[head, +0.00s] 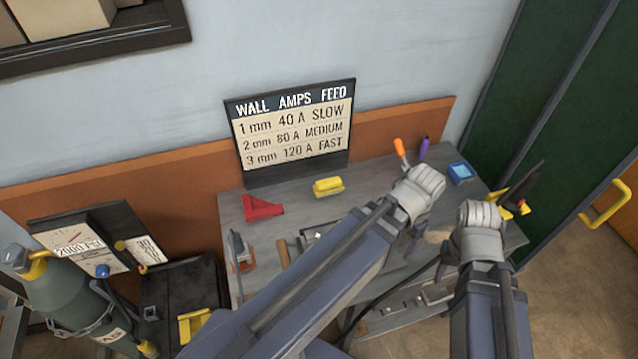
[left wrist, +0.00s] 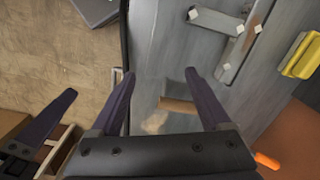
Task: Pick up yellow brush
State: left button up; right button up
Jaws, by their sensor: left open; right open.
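The yellow brush (head: 328,186) lies on the grey workbench (head: 345,205) in front of the sign, left of my grippers. A yellow block that looks like the same brush shows at the right edge of the left wrist view (left wrist: 302,56). My left gripper (head: 412,243) is over the right part of the bench, mostly hidden by its own wrist. Its two dark fingers stand apart and empty in the left wrist view (left wrist: 158,74). My right gripper (head: 445,265) is beside it near the bench's front right, partly hidden by its wrist, with no held object visible.
A red wedge (head: 262,207) lies left of the brush. Orange (head: 400,149) and purple (head: 423,148) handles and a blue box (head: 460,172) are at the back right. A sign (head: 292,132) stands behind. A gas cylinder (head: 75,300) is at far left.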

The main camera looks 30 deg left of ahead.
pick_arm(q)
jog(key=w+a+f+h+b, duration=0.1)
jog(key=w+a, duration=0.2)
jog(key=a, duration=0.2)
jog(key=w+a+m+t, duration=0.1)
jog(key=w+a, duration=0.2)
jog(key=a, duration=0.2)
jog(key=w+a+f+m+h+b, duration=0.1)
jog(key=w+a, duration=0.2)
jog(key=a, duration=0.2)
jog(key=shift+f+t+h+b, duration=0.3)
jog(key=m+t+b, duration=0.2)
send_over(327, 181)
jog(key=s+a, duration=0.1)
jog(key=s, duration=0.1)
jog(key=shift+s+a+f+h, duration=0.2)
jog(key=shift+h, duration=0.2)
jog(key=shift+b+x, duration=0.8)
jog(key=shift+x, duration=0.25)
jog(key=b+x, duration=0.1)
jog(key=x, duration=0.1)
jog(key=b+x, duration=0.4)
jog(key=shift+w+a+r, duration=0.1)
jog(key=shift+w+a, duration=0.1)
jog(key=shift+w, duration=0.1)
jog(key=shift+r, duration=0.1)
grip_shut()
